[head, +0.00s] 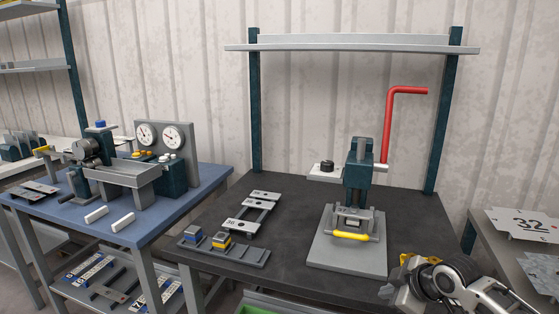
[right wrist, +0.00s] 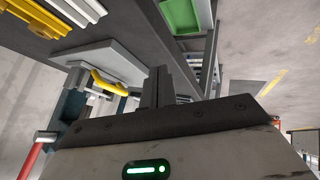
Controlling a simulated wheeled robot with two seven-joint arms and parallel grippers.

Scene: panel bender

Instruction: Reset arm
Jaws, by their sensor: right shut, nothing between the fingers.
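The panel bender stands on the dark table, with a grey base plate (head: 345,258), a teal column (head: 358,175) and a yellow handle bar (head: 351,236) low at its front. A red bent lever (head: 388,125) rises upright beside the column, its top end pointing right. In the right wrist view the yellow handle (right wrist: 108,82) and the red lever (right wrist: 32,158) show at the left. My right gripper (head: 388,291) is at the table's front right corner, right of the base plate and apart from it. Its fingers (right wrist: 158,88) are together and empty. My left gripper is out of view.
On the dark table (head: 300,205), flat plates (head: 248,212) and a grey tray (head: 225,251) with blue and yellow blocks lie left of the bender. A shelf (head: 350,43) spans above. A blue bench (head: 140,225) with dials is left; a grey table (head: 490,240) is right.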

